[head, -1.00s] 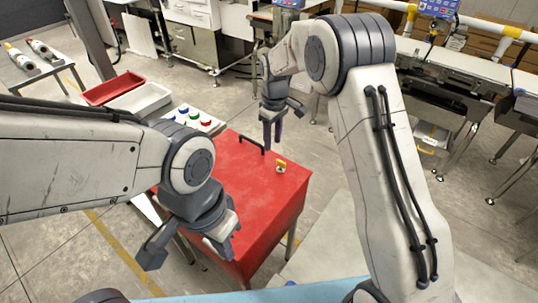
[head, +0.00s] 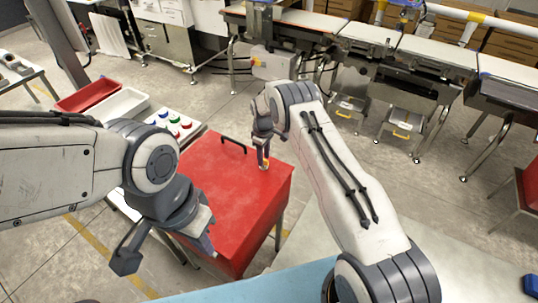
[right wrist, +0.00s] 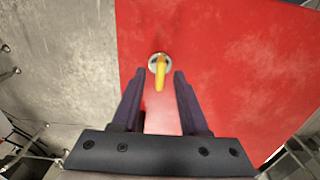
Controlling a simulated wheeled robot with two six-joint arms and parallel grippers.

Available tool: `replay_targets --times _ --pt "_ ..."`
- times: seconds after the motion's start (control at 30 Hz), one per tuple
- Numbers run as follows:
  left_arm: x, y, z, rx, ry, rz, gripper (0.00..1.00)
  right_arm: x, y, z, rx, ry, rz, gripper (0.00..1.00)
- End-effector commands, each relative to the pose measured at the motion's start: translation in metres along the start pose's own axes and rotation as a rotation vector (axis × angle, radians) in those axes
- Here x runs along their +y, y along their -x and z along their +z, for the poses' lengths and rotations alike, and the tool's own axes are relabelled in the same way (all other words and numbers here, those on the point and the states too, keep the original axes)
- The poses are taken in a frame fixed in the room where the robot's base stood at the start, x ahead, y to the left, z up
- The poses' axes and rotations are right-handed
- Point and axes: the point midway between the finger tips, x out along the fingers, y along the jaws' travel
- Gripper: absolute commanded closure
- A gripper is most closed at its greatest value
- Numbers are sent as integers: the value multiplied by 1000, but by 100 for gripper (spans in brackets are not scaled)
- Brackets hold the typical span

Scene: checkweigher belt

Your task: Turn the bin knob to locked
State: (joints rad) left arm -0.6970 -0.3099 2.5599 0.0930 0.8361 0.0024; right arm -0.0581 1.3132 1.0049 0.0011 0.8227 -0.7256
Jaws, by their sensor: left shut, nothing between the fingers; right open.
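The red bin (head: 238,205) stands in the middle of the head view, with a black handle on its lid. The bin knob (right wrist: 160,68) is yellow on a round silver plate, on the red lid; in the right wrist view its bar points toward the gripper. In the head view the knob (head: 265,164) is partly hidden by my right gripper (head: 262,160). The right gripper is open, its dark fingers pointing at the knob with one on each side of its line; I see no contact. My left gripper (head: 168,245) is shut and empty, left of the bin's front.
The conveyor (head: 400,50) runs along the back. Floor is free right of the bin.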

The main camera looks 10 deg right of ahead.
Motion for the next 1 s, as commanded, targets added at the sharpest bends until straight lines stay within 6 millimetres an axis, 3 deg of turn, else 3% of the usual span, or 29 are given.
replay_targets --times 0.17,0.43,0.53,0.57,0.67,0.7,1.0 --pt "0 4 0 0 -1 0 100 0 -11 0 1 0 0 56" --pt "0 4 0 0 -1 0 100 0 -12 0 1 0 1 56" --pt "0 4 0 0 -1 0 100 0 -12 0 1 0 0 94" --pt "0 4 0 0 -1 0 100 0 -12 0 1 0 0 100" --pt "0 4 0 0 -1 0 100 0 -12 0 1 0 0 100" --pt "0 4 0 0 -1 -1 100 18 -12 18 0 -8 0 100" --pt "0 -6 0 0 0 0 100 5 -13 0 7 -52 10 100"
